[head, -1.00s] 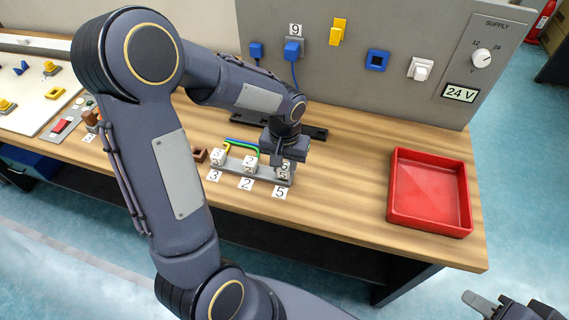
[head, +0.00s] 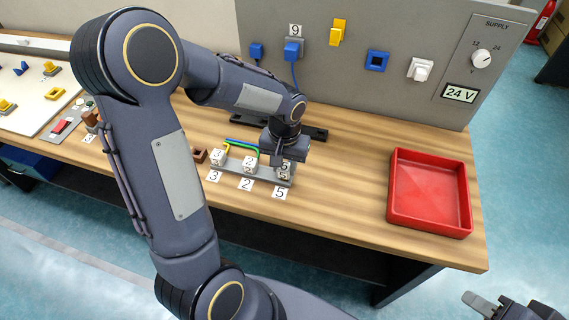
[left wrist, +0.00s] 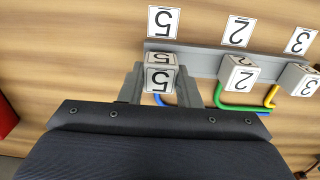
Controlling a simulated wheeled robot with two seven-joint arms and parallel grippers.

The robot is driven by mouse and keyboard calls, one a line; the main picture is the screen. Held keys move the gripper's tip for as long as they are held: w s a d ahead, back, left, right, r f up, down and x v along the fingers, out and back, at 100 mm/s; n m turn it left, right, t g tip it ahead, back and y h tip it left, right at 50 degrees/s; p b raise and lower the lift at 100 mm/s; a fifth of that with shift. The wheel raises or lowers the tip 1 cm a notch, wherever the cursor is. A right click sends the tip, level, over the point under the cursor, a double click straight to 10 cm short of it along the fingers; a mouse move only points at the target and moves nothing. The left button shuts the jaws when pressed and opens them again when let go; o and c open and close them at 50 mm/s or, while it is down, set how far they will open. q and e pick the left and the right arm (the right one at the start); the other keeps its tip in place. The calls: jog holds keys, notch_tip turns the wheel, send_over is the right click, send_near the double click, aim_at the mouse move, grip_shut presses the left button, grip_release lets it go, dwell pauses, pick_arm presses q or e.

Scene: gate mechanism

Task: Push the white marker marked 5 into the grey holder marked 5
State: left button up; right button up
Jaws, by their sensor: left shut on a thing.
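The white marker marked 5 (left wrist: 159,78) is a small cube with a 5 on its faces. It sits between the fingers of my left gripper (left wrist: 158,88), which is shut on it. In the head view my left gripper (head: 281,162) points down at the right end of the grey holder rail (head: 262,175), beside the label 5 (head: 280,193). In the left wrist view the marker lies against the end of the rail (left wrist: 195,57) by its label 5 (left wrist: 163,22). The fingers hide how deep it is seated. My right gripper (head: 490,304) is at the bottom right corner, partly cut off.
White cubes marked 2 (head: 249,164) and 3 (head: 218,157) stand on the same rail, with green and yellow wires behind. A red tray (head: 429,219) stands at the right. A grey panel (head: 360,30) with plugs and switches rises at the back. Tabletop between rail and tray is clear.

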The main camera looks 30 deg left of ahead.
pick_arm(q)
jog(key=shift+s+f+b, duration=0.1)
jog(key=shift+f+b, duration=0.6)
jog(key=shift+f, duration=0.1)
dwell(0.7)
jog(key=o, duration=1.1)
notch_tip(320, 180, up, 7)
jog(key=shift+r, duration=0.5)
jog(key=s+d+r+t+h, duration=0.2)
jog(key=s, duration=0.6)
jog(key=s+d+r+m+t+h, duration=0.1)
jog(key=s+d+r+t, duration=0.1)
jog(key=s, duration=0.6)
jog(key=shift+s+r+t+h, duration=0.2)
jog(key=shift+s+t+h, duration=0.2)
jog(key=shift+t, duration=0.4)
